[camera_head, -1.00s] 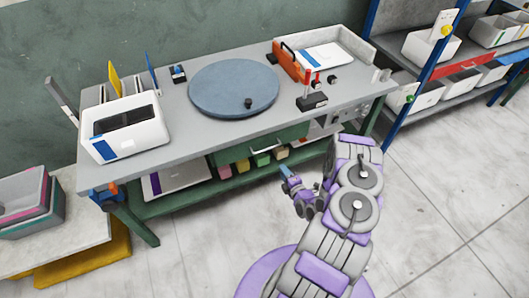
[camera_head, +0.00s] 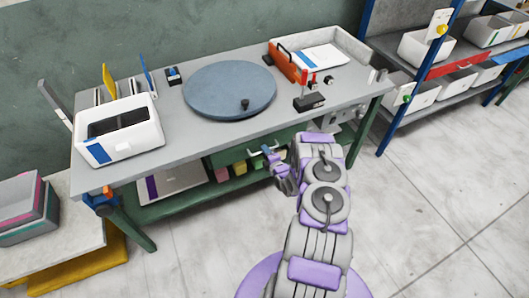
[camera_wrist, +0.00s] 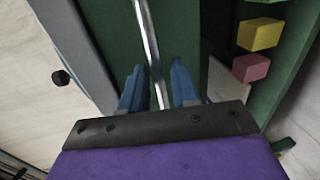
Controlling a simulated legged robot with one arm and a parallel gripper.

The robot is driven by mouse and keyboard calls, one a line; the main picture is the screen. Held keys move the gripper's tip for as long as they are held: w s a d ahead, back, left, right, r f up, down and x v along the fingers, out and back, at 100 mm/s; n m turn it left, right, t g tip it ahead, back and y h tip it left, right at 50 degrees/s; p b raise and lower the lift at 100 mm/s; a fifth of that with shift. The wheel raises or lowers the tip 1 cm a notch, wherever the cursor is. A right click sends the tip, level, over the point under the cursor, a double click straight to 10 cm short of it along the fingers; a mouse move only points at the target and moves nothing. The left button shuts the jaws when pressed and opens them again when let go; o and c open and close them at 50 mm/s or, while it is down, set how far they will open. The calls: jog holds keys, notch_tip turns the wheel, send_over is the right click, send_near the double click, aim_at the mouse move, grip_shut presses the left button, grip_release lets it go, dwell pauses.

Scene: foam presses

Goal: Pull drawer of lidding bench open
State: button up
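The lidding bench (camera_head: 165,95) stands against the wall with a grey top and green frame. Its green drawer (camera_head: 222,157) sits under the top, with its front close below the top's edge. The drawer's pale metal handle bar (camera_wrist: 146,35) runs across the green front in the wrist view. My gripper (camera_head: 268,154) is at the drawer front in the head view, partly covering the handle. In the wrist view my gripper's (camera_wrist: 157,85) two blue fingers stand apart, one on each side of the handle bar, with gaps visible between bar and fingers.
Coloured blocks, one yellow (camera_wrist: 260,34) and one pink (camera_wrist: 251,67), lie on the shelf below the drawer. A blue-grey disc (camera_head: 230,90) and a white bin (camera_head: 117,140) are on the bench top. The floor in front is clear.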

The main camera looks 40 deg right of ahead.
jog(key=shift+w+d+f, duration=0.1)
jog(key=shift+w+d, duration=0.05)
jog(key=shift+w, duration=0.5)
grip_shut()
jog(key=shift+s, duration=0.1)
